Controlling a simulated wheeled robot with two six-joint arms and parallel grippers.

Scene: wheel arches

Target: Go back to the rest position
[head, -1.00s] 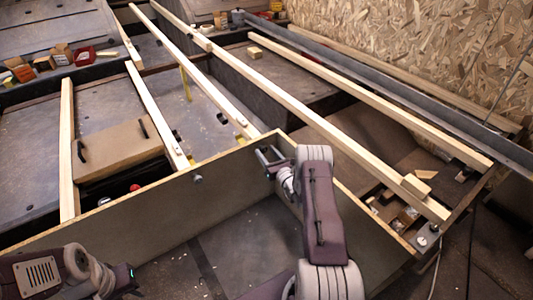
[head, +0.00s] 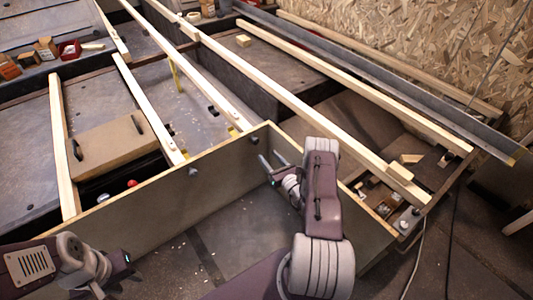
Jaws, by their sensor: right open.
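My right gripper (head: 272,168) is in the middle of the head view, with its two fingers apart and nothing between them. It is close to the top edge of the plywood panel (head: 150,212); I cannot tell whether it touches it. My left arm (head: 75,262) comes in at the lower left. The fingers of my left gripper are not clearly visible, and its state cannot be made out.
Long wooden beams (head: 290,88) run across the dark frame behind the panel. A brown box (head: 108,146) lies between beams at the left. A red container (head: 70,48) sits at the upper left. A cable (head: 416,262) hangs at the right. Open floor (head: 470,255) shows at the lower right.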

